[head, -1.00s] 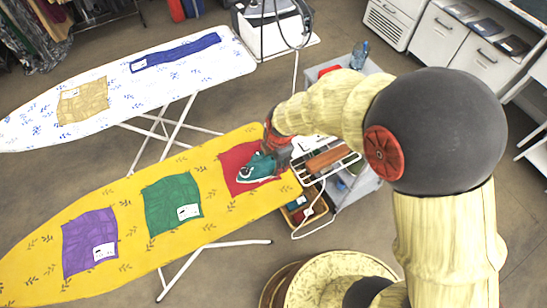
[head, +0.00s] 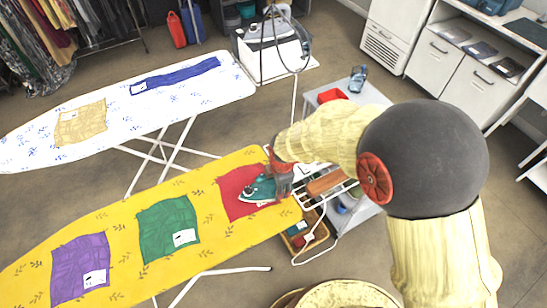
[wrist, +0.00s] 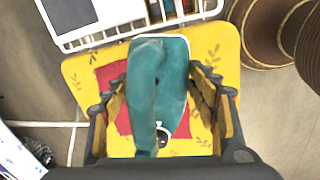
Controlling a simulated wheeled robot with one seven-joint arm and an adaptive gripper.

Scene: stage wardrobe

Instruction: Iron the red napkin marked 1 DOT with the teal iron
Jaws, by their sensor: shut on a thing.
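The red napkin (head: 230,187) lies on the right end of the yellow ironing board (head: 205,245). Its red cloth shows on both sides of the iron in the wrist view (wrist: 122,122). The teal iron (head: 260,189) is over the napkin's right part, its tip toward the left; whether its sole touches the cloth is hard to tell. My gripper (head: 280,178) is shut on the iron's handle. In the wrist view the teal iron (wrist: 158,70) sits between the fingers of my gripper (wrist: 160,88). The napkin's dot marking is not readable.
A green napkin (head: 168,228) and a purple napkin (head: 80,268) lie farther left on the yellow board. A white board (head: 110,100) stands behind with tan and blue cloths. A wire rack (head: 345,182) and grey cart (head: 365,205) adjoin the right end.

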